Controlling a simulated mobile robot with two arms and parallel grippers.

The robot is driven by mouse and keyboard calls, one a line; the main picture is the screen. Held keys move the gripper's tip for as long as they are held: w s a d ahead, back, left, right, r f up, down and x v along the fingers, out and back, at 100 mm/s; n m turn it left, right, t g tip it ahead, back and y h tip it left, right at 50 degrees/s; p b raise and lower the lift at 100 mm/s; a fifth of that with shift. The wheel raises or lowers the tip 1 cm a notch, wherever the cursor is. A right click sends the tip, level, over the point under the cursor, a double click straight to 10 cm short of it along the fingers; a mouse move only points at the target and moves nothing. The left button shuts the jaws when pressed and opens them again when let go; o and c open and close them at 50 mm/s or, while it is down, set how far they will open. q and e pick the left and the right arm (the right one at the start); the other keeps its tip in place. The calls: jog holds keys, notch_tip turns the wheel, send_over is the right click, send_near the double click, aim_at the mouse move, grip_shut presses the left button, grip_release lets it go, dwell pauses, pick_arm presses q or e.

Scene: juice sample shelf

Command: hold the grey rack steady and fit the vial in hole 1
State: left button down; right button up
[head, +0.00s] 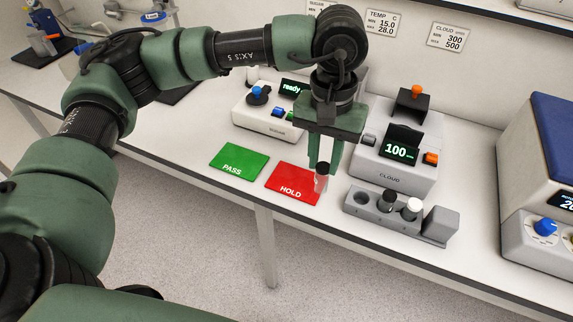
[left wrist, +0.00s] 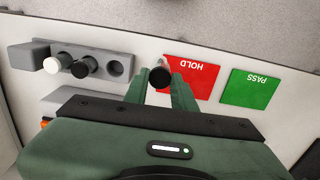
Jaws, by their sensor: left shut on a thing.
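My left gripper (head: 323,167) is shut on a vial (head: 321,184) with a black cap and a pinkish body. The vial hangs upright over the right edge of the red HOLD mat, left of the rack. Its black cap (left wrist: 160,76) shows between the fingers in the left wrist view. The grey rack (head: 376,220) stands at the table's front edge, apart from the gripper. Its left-end hole (head: 362,199) is empty. A black-capped vial (head: 387,201) and a white-capped vial (head: 411,208) stand in it. I cannot read hole numbers. My right gripper is not in view.
The red HOLD mat (head: 285,180) and green PASS mat (head: 239,161) lie left of the rack. The CLOUD meter (head: 372,167) stands close behind the rack, and the SUGAR meter (head: 262,122) is farther left. The table's front edge runs close along the rack.

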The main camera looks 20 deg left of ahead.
pick_arm(q)
jog(key=w+d+r, duration=0.2)
jog(key=w+d, duration=0.1)
jog(key=d, duration=0.6)
jog(key=shift+w+a+f, duration=0.15)
jog(key=shift+f, duration=1.85)
